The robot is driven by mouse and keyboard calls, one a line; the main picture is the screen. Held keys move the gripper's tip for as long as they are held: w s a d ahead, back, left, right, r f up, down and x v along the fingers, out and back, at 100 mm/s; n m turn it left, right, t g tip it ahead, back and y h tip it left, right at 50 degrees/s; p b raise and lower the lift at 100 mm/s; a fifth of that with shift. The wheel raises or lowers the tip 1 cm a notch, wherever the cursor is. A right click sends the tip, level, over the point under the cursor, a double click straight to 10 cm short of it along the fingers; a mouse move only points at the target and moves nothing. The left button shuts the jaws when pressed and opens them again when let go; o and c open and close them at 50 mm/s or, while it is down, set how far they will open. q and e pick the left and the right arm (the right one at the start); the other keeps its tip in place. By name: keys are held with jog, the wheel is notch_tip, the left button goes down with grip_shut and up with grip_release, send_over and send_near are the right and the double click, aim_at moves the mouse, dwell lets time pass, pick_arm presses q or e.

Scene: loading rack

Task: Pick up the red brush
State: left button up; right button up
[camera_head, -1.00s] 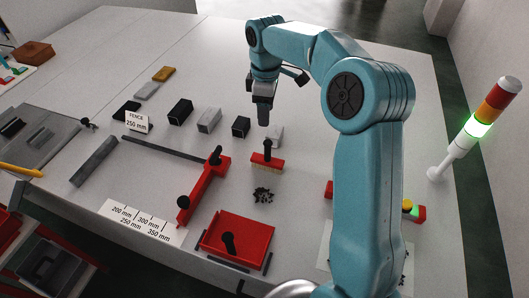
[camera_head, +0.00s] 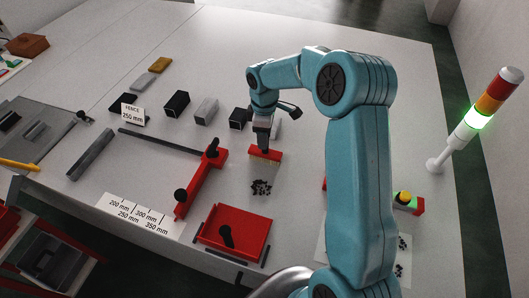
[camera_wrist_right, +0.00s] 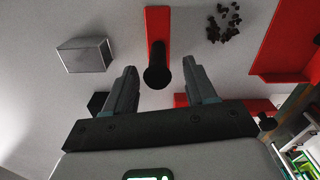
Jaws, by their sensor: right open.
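The red brush (camera_head: 257,154) lies on the table with its bristles at the front edge. In the right wrist view the brush (camera_wrist_right: 158,24) shows as a red bar with a black knob handle (camera_wrist_right: 158,74). My right gripper (camera_head: 265,142) is open and sits over the brush from above. In the right wrist view the fingers of my right gripper (camera_wrist_right: 160,85) stand on either side of the knob, with a gap on both sides. In the head view the gripper hides most of the knob. My left gripper is not in view.
Dark crumbs (camera_head: 261,187) lie in front of the brush. A red dustpan (camera_head: 235,232) is nearer the front edge, and a red fence arm (camera_head: 200,183) lies to the left. Several small blocks (camera_head: 206,111) stand behind. A signal tower (camera_head: 478,122) shows green at the right.

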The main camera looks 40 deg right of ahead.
jog(key=f, duration=0.3)
jog(key=shift+s+d+f, duration=0.1)
jog(key=shift+d, duration=0.2)
jog(key=shift+a, duration=0.25)
jog(key=shift+d, duration=0.2)
grip_shut()
jog(key=shift+a, duration=0.1)
jog(key=shift+r, duration=0.55)
notch_tip(320, 180, up, 19)
